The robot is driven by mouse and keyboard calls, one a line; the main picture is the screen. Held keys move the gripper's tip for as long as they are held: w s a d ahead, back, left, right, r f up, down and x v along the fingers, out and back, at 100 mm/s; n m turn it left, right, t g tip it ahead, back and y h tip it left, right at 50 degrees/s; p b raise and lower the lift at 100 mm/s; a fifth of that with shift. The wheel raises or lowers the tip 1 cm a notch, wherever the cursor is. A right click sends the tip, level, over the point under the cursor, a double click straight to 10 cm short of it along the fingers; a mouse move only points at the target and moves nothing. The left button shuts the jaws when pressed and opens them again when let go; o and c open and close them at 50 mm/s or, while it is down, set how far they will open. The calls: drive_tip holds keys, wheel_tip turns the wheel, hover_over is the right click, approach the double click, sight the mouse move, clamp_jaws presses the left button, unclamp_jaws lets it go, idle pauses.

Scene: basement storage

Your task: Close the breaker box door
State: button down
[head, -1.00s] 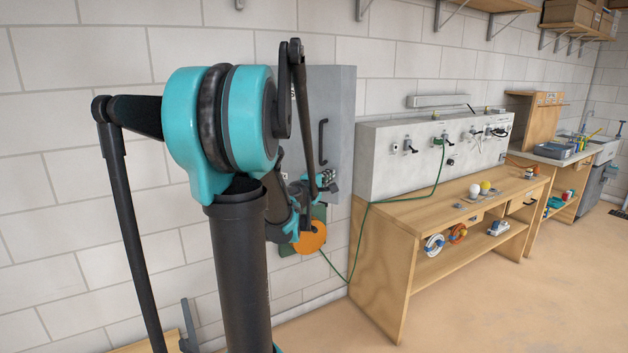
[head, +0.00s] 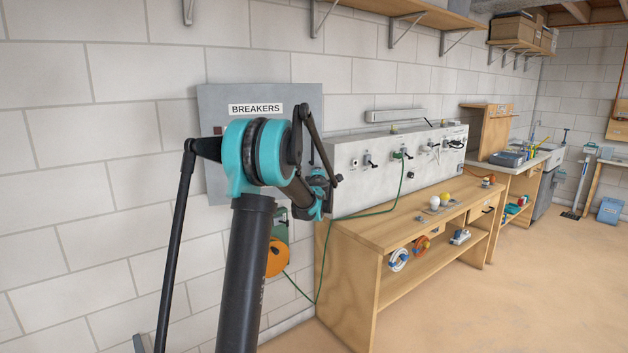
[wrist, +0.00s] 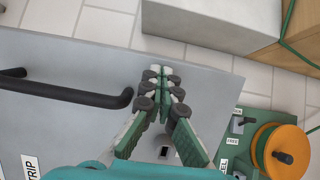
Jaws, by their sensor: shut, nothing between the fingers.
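The grey breaker box door (head: 215,160) is a flat panel on the block wall with a "BREAKERS" label. It looks flush or nearly so; I see no clear gap, but my arm hides its lower right part. In the wrist view the grey door (wrist: 75,70) fills the left and middle, with its black bar handle (wrist: 70,92) at left. My gripper (wrist: 160,75) has its fingers together and empty, over the panel near its edge, right of the handle. I cannot tell whether they touch it. In the head view my gripper (head: 325,190) is partly hidden by my arm.
A wooden workbench (head: 400,215) with a grey-white panel (head: 345,180) stands just right of the box. An orange reel (head: 277,258) with a green cord (head: 318,275) hangs below the box.

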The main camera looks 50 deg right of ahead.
drive_tip(key=w+d+n+t+y, duration=0.4)
drive_tip(key=w+d+y, duration=0.1)
drive_tip(key=w+d, duration=0.7)
drive_tip(key=shift+w, duration=0.15)
